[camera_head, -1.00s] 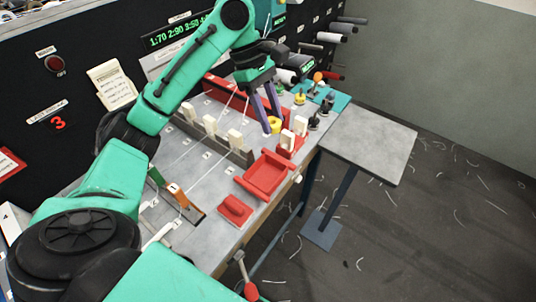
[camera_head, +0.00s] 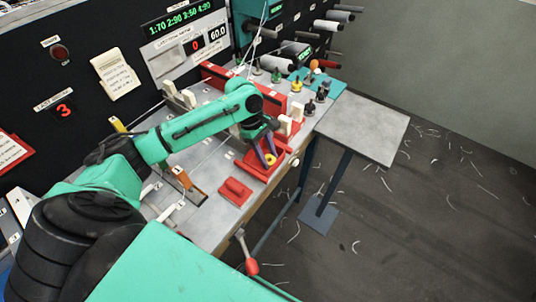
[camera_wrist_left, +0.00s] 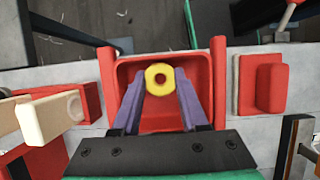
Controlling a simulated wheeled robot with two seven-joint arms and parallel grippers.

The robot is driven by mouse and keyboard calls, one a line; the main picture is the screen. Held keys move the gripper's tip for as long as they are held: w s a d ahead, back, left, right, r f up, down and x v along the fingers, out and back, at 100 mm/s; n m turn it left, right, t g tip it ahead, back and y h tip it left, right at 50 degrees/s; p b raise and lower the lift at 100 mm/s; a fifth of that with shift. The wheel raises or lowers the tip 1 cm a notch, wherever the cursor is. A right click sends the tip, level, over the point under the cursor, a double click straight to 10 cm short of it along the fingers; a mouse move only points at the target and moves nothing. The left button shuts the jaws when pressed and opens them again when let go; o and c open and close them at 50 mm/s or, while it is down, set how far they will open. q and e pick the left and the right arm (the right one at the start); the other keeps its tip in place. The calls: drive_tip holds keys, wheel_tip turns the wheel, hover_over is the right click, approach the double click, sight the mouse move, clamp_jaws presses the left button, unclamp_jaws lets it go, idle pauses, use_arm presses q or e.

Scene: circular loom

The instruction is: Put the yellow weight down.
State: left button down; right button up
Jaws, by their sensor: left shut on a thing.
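The yellow weight (camera_wrist_left: 159,76) is a small ring with a hole, held between the purple fingertips of my left gripper (camera_wrist_left: 159,80) in the left wrist view. In the head view the left gripper (camera_head: 268,157) and the yellow weight (camera_head: 270,158) are over the red tray (camera_head: 258,172). The red tray also shows in the left wrist view (camera_wrist_left: 123,72), with its walls around the weight. I cannot tell whether the weight touches the tray floor. My right gripper is not in view.
A red block (camera_head: 235,192) sits on the bench beside the tray. Cream levers (camera_head: 285,125) stand on the tray's other side. Several coloured weights (camera_head: 296,84) stand at the back. A grey side table (camera_head: 363,127) is clear.

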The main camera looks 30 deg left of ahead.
use_arm(q)
drive_tip(key=shift+c, duration=2.2)
unclamp_jaws()
drive_tip(key=shift+w+f, duration=0.1)
drive_tip(key=shift+a+r, duration=0.15)
drive_tip(key=shift+r, duration=0.15)
drive_tip(key=b+v, duration=0.1)
drive_tip(key=v, duration=1)
drive_tip(key=shift+r, duration=0.3)
drive_tip(key=shift+a, duration=0.1)
